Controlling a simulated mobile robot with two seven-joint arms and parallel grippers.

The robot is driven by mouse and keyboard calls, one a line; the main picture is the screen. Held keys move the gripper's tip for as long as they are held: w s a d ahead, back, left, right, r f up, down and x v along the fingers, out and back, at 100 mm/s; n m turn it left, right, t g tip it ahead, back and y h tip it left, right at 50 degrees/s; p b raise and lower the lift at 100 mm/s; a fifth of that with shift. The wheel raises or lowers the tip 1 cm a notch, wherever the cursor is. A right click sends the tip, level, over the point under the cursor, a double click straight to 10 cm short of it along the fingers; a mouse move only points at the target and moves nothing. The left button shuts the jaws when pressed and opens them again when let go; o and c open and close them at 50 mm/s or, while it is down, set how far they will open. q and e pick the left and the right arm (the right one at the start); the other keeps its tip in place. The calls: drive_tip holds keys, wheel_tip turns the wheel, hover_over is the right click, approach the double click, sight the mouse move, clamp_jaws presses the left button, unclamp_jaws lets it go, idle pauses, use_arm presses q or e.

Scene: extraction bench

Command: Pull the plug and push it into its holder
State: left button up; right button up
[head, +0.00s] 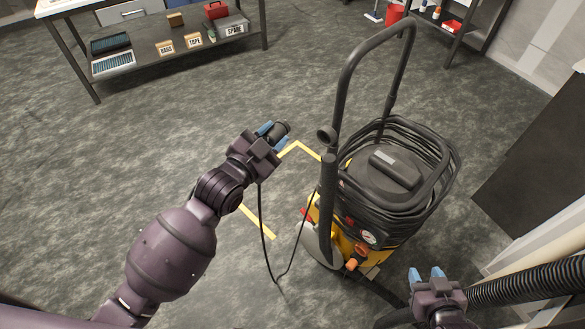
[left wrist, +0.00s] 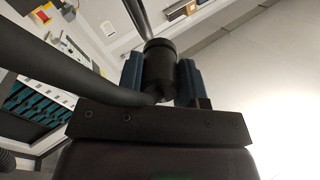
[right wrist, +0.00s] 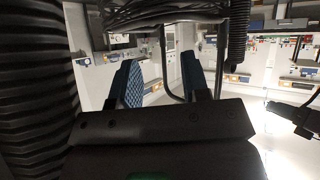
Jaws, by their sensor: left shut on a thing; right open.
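The black plug (head: 280,130) is held in the air to the left of the yellow and black machine (head: 385,180). My left gripper (head: 270,134) is shut on it. In the left wrist view, the plug (left wrist: 160,66) sits between the blue fingers. Its thin black cable (head: 265,235) hangs in a loop toward the machine's base. A dark round cup (head: 326,135), which looks like the holder, is on the machine's handle, to the right of the plug and apart from it. My right gripper (head: 427,274) is open and empty at lower right; its spread fingers show in the right wrist view (right wrist: 158,82).
A thick corrugated hose (head: 530,282) runs beside my right gripper. The tall handle frame (head: 345,85) and a coiled black cable (head: 445,165) are on the machine. A low shelf (head: 165,50) with boxes stands at the back left. The floor at left is clear.

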use_arm(q)
drive_tip(key=w+d+f+m+g+h+b, duration=0.2)
drive_tip(key=d+f+b, duration=0.2)
drive_tip(key=f, duration=0.7)
drive_tip(key=shift+w+f+h, duration=0.15)
drive_tip(key=shift+f+h, duration=0.05)
drive_tip(key=shift+h, duration=0.2)
use_arm(e)
wheel_tip(320, 180, down, 6)
drive_tip(key=s, duration=0.1)
drive_tip(key=shift+g, duration=0.4)
drive_tip(key=shift+s+a+f, duration=0.1)
drive_tip(key=shift+a, duration=0.05)
use_arm(q)
drive_tip(key=b+x, duration=0.1)
drive_tip(key=x, duration=0.4)
drive_tip(key=shift+w+d+f, duration=0.1)
drive_tip(key=shift+w+d, duration=0.1)
drive_tip(key=shift+w, duration=0.05)
use_arm(e)
drive_tip(key=shift+s+f, duration=0.15)
drive_tip(key=shift+f, duration=0.3)
drive_tip(key=shift+a, duration=0.1)
